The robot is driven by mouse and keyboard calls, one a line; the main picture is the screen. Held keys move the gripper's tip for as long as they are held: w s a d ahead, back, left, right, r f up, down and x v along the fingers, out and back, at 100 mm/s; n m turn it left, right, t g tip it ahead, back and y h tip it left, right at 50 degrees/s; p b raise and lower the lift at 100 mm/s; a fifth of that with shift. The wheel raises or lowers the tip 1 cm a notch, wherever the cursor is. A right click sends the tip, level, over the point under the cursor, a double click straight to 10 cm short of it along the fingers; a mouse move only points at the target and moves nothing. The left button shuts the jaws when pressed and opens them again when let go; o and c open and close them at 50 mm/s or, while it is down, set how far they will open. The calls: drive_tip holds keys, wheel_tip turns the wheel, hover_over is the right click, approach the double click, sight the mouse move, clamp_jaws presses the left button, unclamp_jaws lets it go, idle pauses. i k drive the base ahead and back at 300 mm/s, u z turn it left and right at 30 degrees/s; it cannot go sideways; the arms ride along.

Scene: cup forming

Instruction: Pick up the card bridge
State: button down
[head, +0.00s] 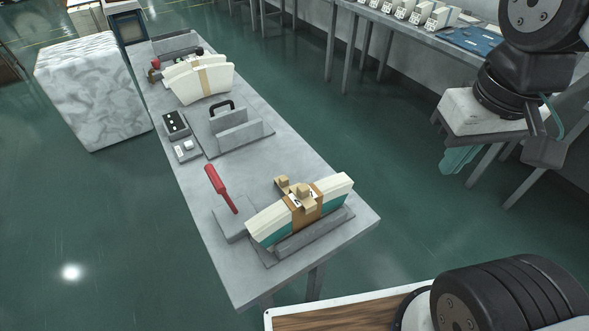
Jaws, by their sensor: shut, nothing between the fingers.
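A curved stack of white and teal card (268,221) leans in a grey holder (317,232) at the near end of the grey table. A brown band-like piece (307,207) straddles its middle, with tan blocks (303,191) on top and small marked labels beside them. This looks like the card bridge, but I cannot tell for sure which part bears that name. My gripper (543,152) is at the upper right, dark grey, beyond the table's right side and well apart from the stack. It is shut and empty, partly hidden by my wrist.
A red lever (220,187) rises left of the stack. Farther along the table are an empty grey holder (238,133), a dark control box (175,123) and another banded white stack (188,83). A wrapped block (92,90) stands left. Benches line the right; green floor lies between.

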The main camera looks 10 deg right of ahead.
sight(302, 193)
drive_tip(key=z, duration=1.3)
drive_tip(key=k, duration=1.4)
drive_tip(key=u, duration=1.95)
drive_tip(key=i, duration=0.5)
